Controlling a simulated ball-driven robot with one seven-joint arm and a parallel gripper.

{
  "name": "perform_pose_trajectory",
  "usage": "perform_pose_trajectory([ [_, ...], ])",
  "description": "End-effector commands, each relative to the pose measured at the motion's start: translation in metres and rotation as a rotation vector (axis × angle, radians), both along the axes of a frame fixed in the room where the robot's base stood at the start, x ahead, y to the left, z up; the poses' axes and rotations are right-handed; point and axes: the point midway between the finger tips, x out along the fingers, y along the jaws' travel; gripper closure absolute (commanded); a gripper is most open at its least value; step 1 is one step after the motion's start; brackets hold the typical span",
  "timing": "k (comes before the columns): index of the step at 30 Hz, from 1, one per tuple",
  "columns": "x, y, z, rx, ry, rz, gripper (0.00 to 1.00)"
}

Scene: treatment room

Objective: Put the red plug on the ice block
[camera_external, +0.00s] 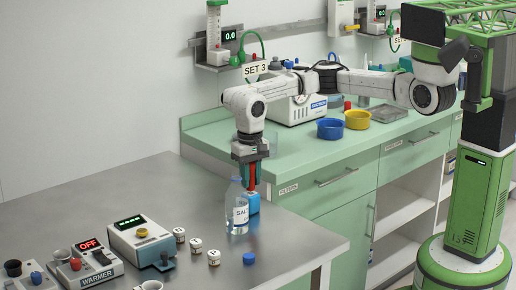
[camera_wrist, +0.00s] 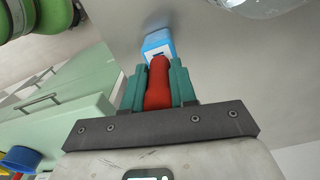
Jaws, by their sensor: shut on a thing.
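My gripper (camera_external: 251,181) points down over the metal table. Its green fingers are shut on the red plug (camera_wrist: 159,82), which shows as a red strip between them. The light blue ice block (camera_external: 254,204) stands on the table directly under the fingers; it also shows past the plug's end in the wrist view (camera_wrist: 157,42). The plug's lower end is at or very near the top of the block; I cannot tell whether they touch. The saline bottle hides part of the block in the external view.
The clear saline bottle (camera_external: 237,212) stands close to the block's left. A blue cap (camera_external: 249,258) lies near the table's front edge. Small white jars (camera_external: 196,244) and a warmer (camera_external: 91,262) are at left. A green counter (camera_external: 290,160) stands behind.

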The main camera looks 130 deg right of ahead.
Motion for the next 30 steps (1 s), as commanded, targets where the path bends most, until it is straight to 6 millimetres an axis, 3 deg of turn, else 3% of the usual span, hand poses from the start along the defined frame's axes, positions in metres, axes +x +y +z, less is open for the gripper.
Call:
perform_pose_trajectory([
  [13,0.0000,-0.0003,-0.0130,-0.001,-0.002,-0.001,1.00],
  [14,0.0000,-0.0003,-0.0119,-0.001,-0.002,-0.001,0.72],
  [21,0.0000,-0.0002,-0.0113,-0.001,-0.002,-0.001,0.49],
  [30,-0.0001,-0.0001,-0.0084,0.000,-0.002,-0.001,0.48],
])
